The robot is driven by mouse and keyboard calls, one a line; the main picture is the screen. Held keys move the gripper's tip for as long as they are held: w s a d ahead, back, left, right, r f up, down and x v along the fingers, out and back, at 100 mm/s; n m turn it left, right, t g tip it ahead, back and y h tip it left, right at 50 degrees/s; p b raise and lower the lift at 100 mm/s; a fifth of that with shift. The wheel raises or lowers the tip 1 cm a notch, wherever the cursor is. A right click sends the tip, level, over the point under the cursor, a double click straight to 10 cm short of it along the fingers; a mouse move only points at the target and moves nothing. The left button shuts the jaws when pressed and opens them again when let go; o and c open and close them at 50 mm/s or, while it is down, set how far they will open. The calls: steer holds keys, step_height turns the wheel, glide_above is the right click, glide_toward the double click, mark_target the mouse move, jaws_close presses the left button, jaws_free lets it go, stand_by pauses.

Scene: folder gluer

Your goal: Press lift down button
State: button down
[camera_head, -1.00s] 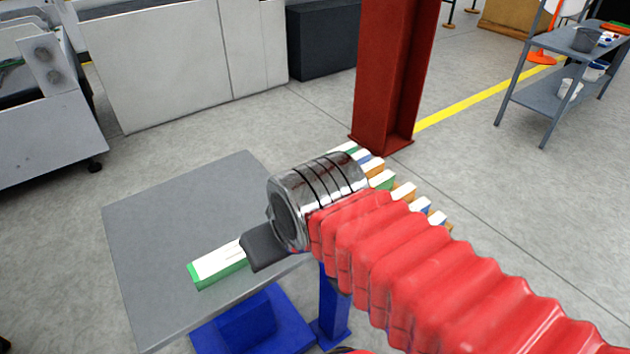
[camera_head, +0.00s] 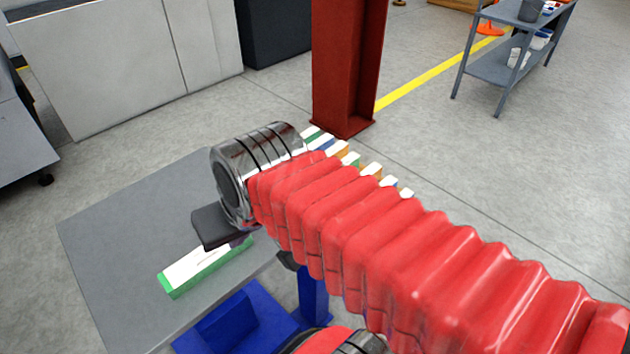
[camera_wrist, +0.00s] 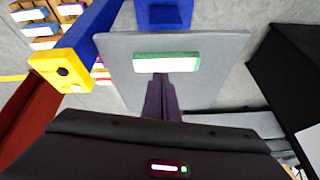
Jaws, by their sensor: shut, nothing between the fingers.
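A yellow control box (camera_wrist: 75,66) with a dark round button (camera_wrist: 62,71) shows at the left of the wrist view, fixed by a blue lift arm. My gripper (camera_head: 208,230) is shut and empty, over the grey lift table (camera_head: 120,235). In the wrist view my gripper (camera_wrist: 165,80) points at a white and green carton (camera_wrist: 166,66) lying on the table, well to the side of the yellow box. The carton (camera_head: 200,268) lies just below my gripper in the head view, where the yellow box is hidden.
A blue lift base (camera_head: 235,325) stands under the table. A grey shelf (camera_head: 505,65) stands at the far right. Open floor lies between.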

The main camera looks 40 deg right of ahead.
steer(key=w+d+m+t+y, duration=0.1)
steer(key=w+d+m, duration=0.3)
steer(key=d+m, duration=0.7)
steer(key=w+d+r+m+t, duration=0.1)
steer(key=w+d+m, duration=0.3)
steer(key=d+m, duration=0.7)
steer(key=d+t, duration=0.1)
steer(key=d, duration=0.3)
steer(key=shift+d+r+m+t+y, duration=0.2)
steer(key=shift+d+m+t+y, duration=0.1)
steer(key=shift+d+y, duration=0.1)
steer(key=shift+f, duration=0.2)
steer(key=shift+f, duration=4.25)
steer(key=shift+f, duration=0.1)
steer(key=shift+f, duration=0.25)
